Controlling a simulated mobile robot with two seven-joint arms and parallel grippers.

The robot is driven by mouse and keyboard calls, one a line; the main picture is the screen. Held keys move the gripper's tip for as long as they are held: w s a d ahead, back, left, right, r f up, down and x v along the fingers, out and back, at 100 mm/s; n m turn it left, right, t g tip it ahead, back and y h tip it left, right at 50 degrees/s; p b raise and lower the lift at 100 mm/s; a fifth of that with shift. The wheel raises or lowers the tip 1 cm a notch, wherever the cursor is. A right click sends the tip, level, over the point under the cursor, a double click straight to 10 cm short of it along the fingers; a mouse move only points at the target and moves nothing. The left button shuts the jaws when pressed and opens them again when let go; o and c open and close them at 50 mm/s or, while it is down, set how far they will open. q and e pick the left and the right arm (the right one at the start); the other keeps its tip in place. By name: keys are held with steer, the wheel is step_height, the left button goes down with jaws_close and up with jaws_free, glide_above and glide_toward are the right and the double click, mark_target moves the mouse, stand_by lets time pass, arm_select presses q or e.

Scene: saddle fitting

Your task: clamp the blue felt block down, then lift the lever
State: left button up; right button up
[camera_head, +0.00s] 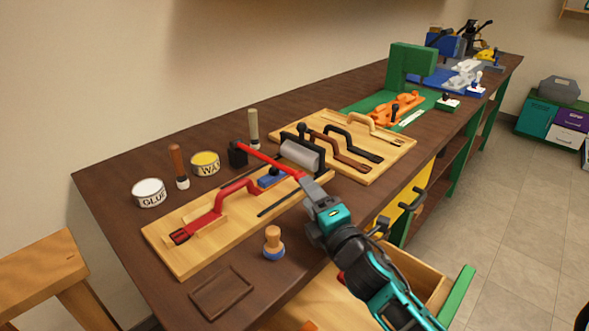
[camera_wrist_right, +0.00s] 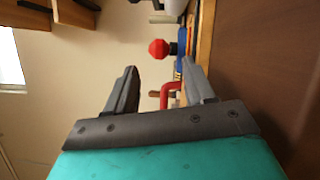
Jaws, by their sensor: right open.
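A blue felt block (camera_head: 271,178) lies on the near wooden board (camera_head: 180,262), beside a red arched handle (camera_head: 236,188). A long red lever (camera_head: 270,160) slants above the block, from a black end piece (camera_head: 237,154) toward my right gripper. I cannot tell whether anything presses on the block. My right gripper (camera_head: 312,192) is over the board's right end, close to the lever's right end. In the right wrist view its fingers (camera_wrist_right: 160,88) are apart, with nothing between the tips. A red ball (camera_wrist_right: 158,48) and a red bent part (camera_wrist_right: 170,93) show beyond them. My left gripper is not in view.
A glue tin (camera_head: 149,193), a wax tin (camera_head: 205,163) and upright tools stand behind the board. A second board (camera_head: 370,165) with strap parts is to the right. A wooden peg with a blue base (camera_head: 273,243) and a shallow tray (camera_head: 222,292) are in front.

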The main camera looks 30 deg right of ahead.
mark_target(295, 175)
steer(key=w, duration=1)
steer(key=shift+d+r, duration=0.3)
steer(key=shift+d, duration=0.05)
jaws_close()
